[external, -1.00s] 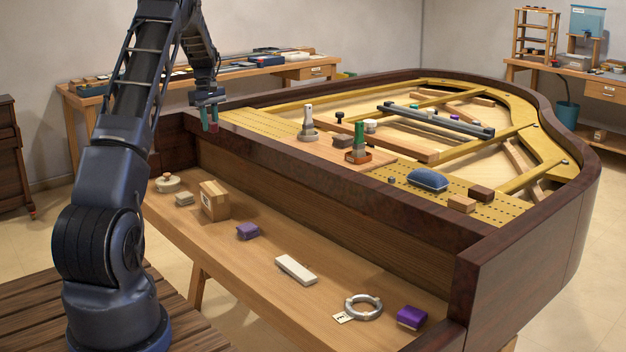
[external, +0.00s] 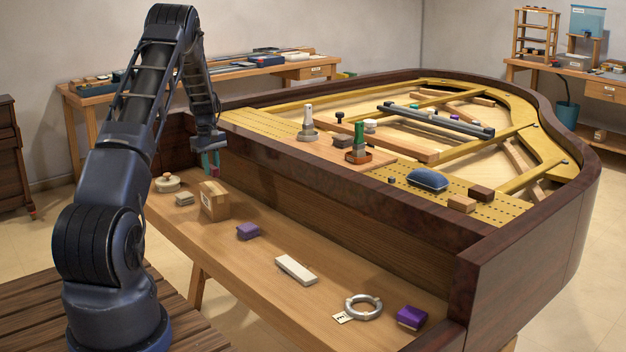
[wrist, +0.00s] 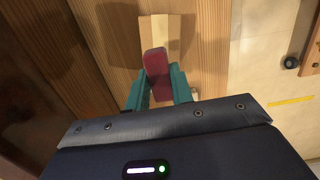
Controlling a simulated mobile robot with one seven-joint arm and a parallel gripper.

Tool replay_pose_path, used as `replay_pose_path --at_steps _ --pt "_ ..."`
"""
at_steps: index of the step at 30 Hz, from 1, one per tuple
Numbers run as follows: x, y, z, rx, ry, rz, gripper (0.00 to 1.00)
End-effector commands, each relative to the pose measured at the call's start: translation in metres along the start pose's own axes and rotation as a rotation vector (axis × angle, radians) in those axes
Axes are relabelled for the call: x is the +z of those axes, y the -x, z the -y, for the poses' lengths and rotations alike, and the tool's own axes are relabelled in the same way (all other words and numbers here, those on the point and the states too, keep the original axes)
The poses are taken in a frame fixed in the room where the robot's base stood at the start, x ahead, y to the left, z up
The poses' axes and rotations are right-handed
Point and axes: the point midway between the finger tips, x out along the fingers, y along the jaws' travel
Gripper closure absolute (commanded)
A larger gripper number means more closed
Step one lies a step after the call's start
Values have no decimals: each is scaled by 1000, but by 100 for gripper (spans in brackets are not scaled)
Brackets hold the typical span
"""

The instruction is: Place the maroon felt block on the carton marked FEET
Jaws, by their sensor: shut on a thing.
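My gripper (external: 211,165) hangs above the near ledge of the piano, just over the cardboard carton (external: 214,207). In the wrist view its teal fingers (wrist: 158,88) are shut on the maroon felt block (wrist: 156,66). The block juts out past the fingertips. In the external view the block is mostly hidden by the fingers. A pale tan boxy shape, probably the carton, lies beyond the block in the wrist view. I see a gap between block and carton in the external view. Any lettering on the carton is too small to read.
On the ledge, a round wooden piece (external: 168,183) and a small grey-green block (external: 184,199) sit left of the carton. A purple block (external: 248,231), white bar (external: 296,269), grey ring (external: 363,307) and another purple block (external: 411,317) lie right. The piano's dark rim (external: 330,180) rises behind.

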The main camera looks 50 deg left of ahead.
Motion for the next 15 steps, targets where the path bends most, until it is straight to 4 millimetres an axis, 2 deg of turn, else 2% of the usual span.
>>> replay_pose_path --at_steps 5,12,15 --pt "-1 -10 0 -1 0 1 98" --pt "-5 -41 0 0 0 1 98" --pt "-5 -44 0 0 0 0 98"
